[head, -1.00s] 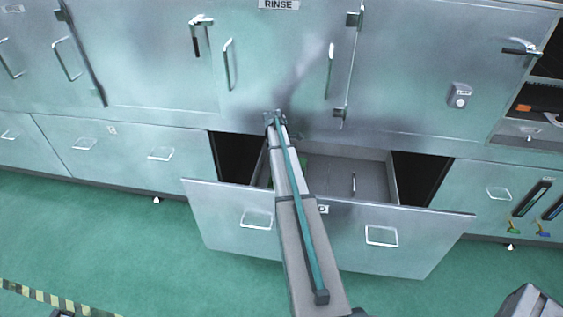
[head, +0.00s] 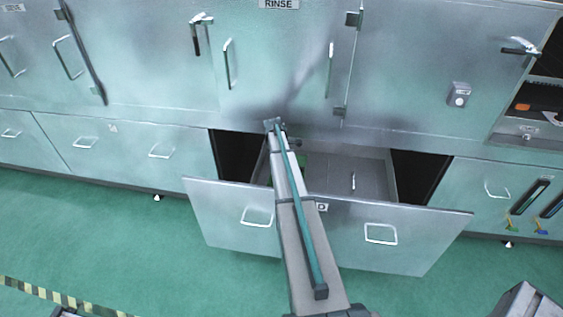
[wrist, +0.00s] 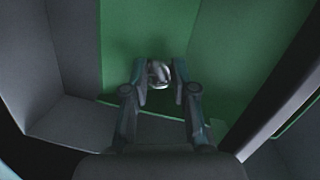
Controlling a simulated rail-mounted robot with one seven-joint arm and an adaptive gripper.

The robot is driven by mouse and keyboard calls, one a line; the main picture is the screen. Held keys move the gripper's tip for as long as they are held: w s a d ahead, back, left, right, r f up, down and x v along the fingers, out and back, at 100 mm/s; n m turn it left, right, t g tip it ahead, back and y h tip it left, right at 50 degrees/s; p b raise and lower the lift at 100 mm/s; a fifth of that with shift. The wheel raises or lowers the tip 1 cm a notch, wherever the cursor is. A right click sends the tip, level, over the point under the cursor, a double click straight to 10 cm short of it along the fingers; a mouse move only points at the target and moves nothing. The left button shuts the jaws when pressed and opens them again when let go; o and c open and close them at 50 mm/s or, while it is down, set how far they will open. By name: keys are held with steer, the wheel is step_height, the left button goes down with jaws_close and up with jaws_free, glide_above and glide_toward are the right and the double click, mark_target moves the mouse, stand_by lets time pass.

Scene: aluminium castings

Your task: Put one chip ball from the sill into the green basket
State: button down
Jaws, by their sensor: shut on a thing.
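The chip ball (wrist: 160,74), a small shiny silvery lump, sits between the fingers of my gripper (wrist: 159,78) in the wrist view. My gripper is shut on it. The green basket (wrist: 230,60) surrounds the fingers in that view, with green walls behind and to the right. The ball appears over or inside the basket; its height above the bottom is hard to tell. In the head view only a green sliver of the basket (head: 304,164) shows inside the open drawer, beside my arm. My gripper and the ball are hidden there behind my arm.
The open drawer (head: 222,212) sticks out below the cabinet marked RINSE, its front on both sides of my arm. Its grey floor (head: 335,172) is mostly bare to the right, with a thin upright piece (head: 353,182). Closed cabinet doors stand above.

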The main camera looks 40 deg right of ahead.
steer(key=shift+f, duration=0.25)
steer(key=c, duration=0.9)
jaws_free()
steer(key=shift+r, duration=0.55)
steer(key=r, duration=0.4)
steer(key=a+r+b, duration=0.1)
steer(key=r, duration=0.3)
steer(key=a+r+b, duration=0.1)
steer(key=r, duration=0.3)
steer(key=shift+a, duration=0.1)
